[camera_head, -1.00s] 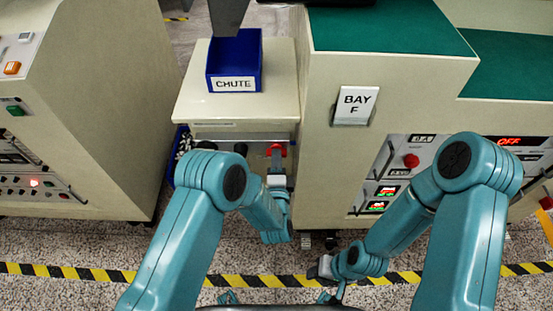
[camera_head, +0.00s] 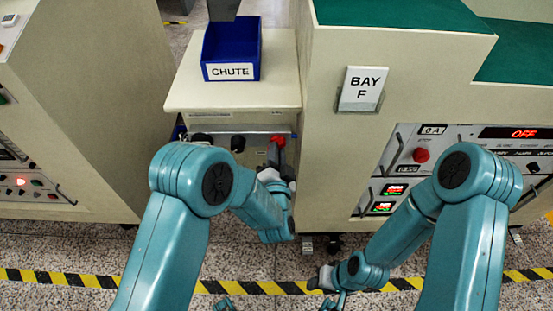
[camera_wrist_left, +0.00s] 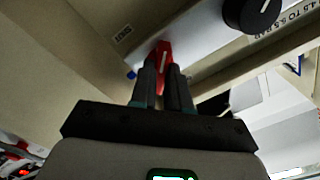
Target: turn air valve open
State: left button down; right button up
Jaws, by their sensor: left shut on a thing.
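The red air valve handle (camera_head: 279,138) is on the grey panel below the chute's shelf. It also shows in the left wrist view (camera_wrist_left: 165,50), upright between the fingertips. My left gripper (camera_wrist_left: 162,72) is shut on this red handle, its two dark fingers on either side. In the head view my left gripper (camera_head: 275,156) is just below the handle, and my left arm hides part of the panel. My right gripper (camera_head: 337,300) is low near the bottom edge, away from the valve, and its jaws are too small to read.
A black knob (camera_wrist_left: 252,12) is on the panel beside the handle. A blue chute bin (camera_head: 232,45) stands on the shelf above. The bay F cabinet (camera_head: 340,150) rises close on the right. A yellow-black floor stripe (camera_head: 60,278) crosses in front.

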pick_arm(q)
jog(key=n+b, duration=0.9)
jog(key=shift+n, duration=0.3)
dwell(0.5)
jog(key=c, duration=1.1)
grip_release()
jog(key=shift+w, duration=0.1)
jog(key=shift+s, duration=0.2)
